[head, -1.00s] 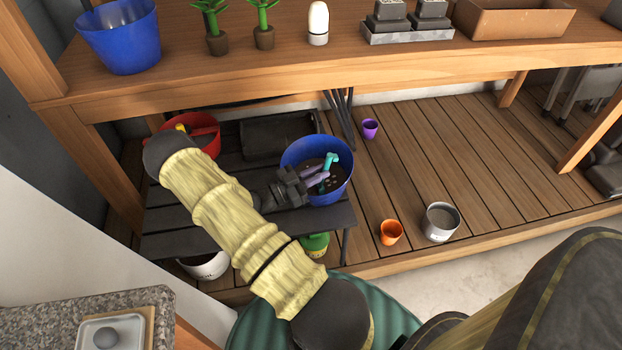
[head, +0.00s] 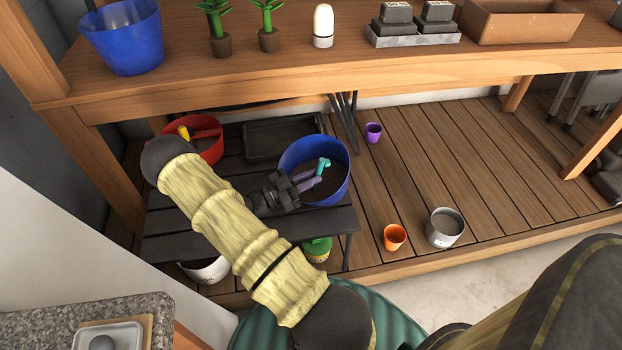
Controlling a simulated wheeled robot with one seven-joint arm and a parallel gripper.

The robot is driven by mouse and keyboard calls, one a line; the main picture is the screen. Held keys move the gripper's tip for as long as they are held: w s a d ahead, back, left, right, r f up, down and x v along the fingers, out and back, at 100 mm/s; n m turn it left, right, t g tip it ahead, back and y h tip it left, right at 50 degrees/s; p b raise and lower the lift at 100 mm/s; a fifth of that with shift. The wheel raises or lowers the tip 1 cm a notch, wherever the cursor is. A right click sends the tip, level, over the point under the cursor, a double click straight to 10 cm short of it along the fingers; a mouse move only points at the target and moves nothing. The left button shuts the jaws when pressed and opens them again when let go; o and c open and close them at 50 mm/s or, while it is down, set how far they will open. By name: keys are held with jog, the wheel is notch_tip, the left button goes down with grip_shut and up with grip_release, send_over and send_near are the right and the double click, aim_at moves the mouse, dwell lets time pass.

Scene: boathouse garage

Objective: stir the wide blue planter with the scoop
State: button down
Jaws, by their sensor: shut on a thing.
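A wide blue planter (head: 341,187) with dark soil (head: 331,182) in it stands on a low dark slatted bench (head: 250,230). My gripper (head: 313,182) reaches over the planter's left side, its purple fingers shut on the scoop. The scoop (head: 323,165) shows only as a teal handle top above the fingers. Its lower part is hidden, so I cannot tell how deep it sits in the soil. Another blue planter (head: 124,40) stands on the wooden workbench at the upper left.
A red pot (head: 207,149) with a yellow-handled thing and a black tray (head: 262,145) share the low bench. The wooden workbench (head: 290,75) overhangs behind. An orange cup (head: 394,237), a metal pot (head: 443,228) and a purple cup (head: 373,132) stand on the deck. Deck at right is mostly clear.

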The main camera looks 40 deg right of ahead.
jog(key=shift+w+d+f+b, duration=0.1)
jog(key=shift+w+d+b, duration=0.15)
jog(key=shift+d, duration=0.35)
jog(key=shift+w+d+f+b, duration=0.15)
jog(key=shift+w+d, duration=0.2)
jog(key=shift+d, duration=0.25)
jog(key=shift+a+r, duration=0.1)
jog(key=shift+w+a, duration=0.8)
jog(key=shift+a, duration=0.3)
jog(key=shift+s+a, duration=0.4)
jog(key=shift+a, duration=0.25)
jog(key=shift+s+a, duration=0.35)
jog(key=shift+a, duration=0.25)
